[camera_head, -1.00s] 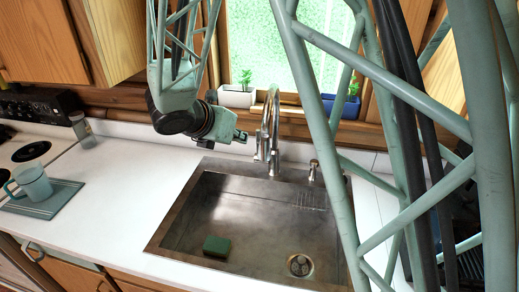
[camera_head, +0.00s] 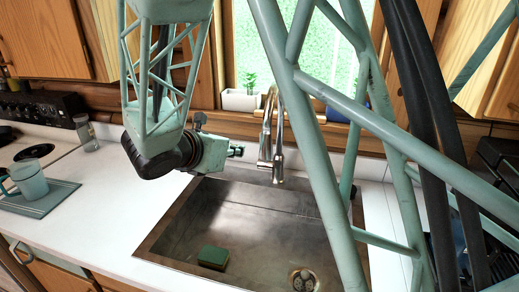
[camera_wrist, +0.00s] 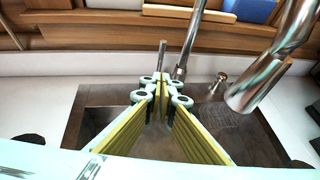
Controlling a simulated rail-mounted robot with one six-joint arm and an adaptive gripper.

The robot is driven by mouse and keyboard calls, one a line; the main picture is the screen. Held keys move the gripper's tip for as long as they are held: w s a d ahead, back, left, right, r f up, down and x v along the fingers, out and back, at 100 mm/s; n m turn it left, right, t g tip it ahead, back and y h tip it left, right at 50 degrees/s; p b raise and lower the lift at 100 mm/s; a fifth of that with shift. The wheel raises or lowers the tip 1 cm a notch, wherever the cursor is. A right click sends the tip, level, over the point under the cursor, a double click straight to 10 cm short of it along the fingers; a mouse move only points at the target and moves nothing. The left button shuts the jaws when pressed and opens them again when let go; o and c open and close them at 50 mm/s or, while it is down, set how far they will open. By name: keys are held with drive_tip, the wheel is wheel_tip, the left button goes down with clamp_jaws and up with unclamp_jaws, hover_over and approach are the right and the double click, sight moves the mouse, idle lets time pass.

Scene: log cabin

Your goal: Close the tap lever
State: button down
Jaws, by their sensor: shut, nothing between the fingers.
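The chrome tap (camera_head: 267,130) stands at the back of the sink, its spout curving down over the basin. It also shows in the wrist view, with the large spout (camera_wrist: 265,75) at right. A thin upright metal rod (camera_wrist: 162,54), which looks like the tap lever, stands just beyond my fingertips in the wrist view. My gripper (camera_head: 237,151) is left of the tap, near the back edge of the sink. In the wrist view my gripper (camera_wrist: 163,84) has its fingertips together, with nothing between them. I cannot tell whether it touches the rod. The lever is not clear in the head view.
The steel sink (camera_head: 165,236) holds a green sponge (camera_head: 213,257). A white planter (camera_head: 240,100) stands on the windowsill behind. A soap dispenser (camera_wrist: 219,82) is right of the tap base. A mug (camera_head: 29,179) stands far left. The white counter (camera_head: 115,215) is mostly clear.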

drive_tip(key=shift+w+f, duration=0.1)
idle(0.4)
drive_tip(key=w+r+b+x, duration=0.1)
drive_tip(key=b+x, duration=0.2)
drive_tip(key=x, duration=1)
drive_tip(key=shift+d+r, duration=0.3)
drive_tip(key=shift+r, duration=0.1)
drive_tip(key=shift+w+a+r+p, duration=0.1)
drive_tip(key=shift+w+r+p, duration=0.05)
drive_tip(key=shift+p, duration=0.25)
